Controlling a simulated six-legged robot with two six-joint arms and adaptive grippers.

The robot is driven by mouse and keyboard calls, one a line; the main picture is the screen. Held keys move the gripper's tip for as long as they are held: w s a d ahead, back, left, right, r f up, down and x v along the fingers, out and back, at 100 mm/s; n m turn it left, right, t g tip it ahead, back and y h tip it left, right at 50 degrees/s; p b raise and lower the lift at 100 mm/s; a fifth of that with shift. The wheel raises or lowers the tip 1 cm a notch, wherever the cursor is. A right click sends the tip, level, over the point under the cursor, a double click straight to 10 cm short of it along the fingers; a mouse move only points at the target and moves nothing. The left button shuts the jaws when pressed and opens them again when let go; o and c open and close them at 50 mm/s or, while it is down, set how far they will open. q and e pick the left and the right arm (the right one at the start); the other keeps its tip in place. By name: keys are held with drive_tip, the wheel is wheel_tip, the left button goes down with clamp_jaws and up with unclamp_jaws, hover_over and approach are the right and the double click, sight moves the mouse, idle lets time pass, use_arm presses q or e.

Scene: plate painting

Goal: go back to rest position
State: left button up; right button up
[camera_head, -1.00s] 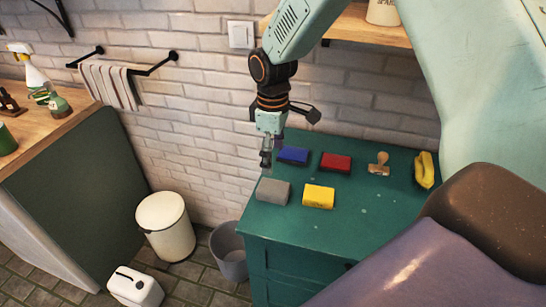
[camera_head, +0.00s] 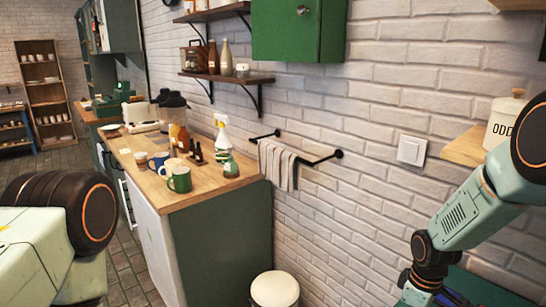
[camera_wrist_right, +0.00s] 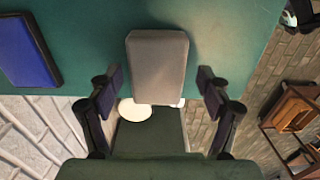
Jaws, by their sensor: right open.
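My right gripper (camera_wrist_right: 160,86) is open in the right wrist view, with one finger on each side. A grey block (camera_wrist_right: 157,65) lies on the green tabletop (camera_wrist_right: 95,30), in line with the gap between the fingers. It looks apart from both fingers, though the distance is hard to tell. A blue block (camera_wrist_right: 25,52) lies to the left on the same top. In the head view my right arm comes in at the lower right, its gripper at or below the picture's bottom edge. My left arm shows at the left, but its gripper is out of view.
A wooden counter (camera_head: 215,190) with mugs, bottles and a spray bottle stands along the brick wall. A towel (camera_head: 277,163) hangs on a rail. A white bin (camera_head: 274,290) stands below. A shelf (camera_head: 466,147) with a jar (camera_head: 503,118) is close to my right arm.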

drive_tip(key=shift+f, duration=0.45)
drive_tip(key=shift+r, duration=2.2)
drive_tip(key=shift+a+f, duration=0.1)
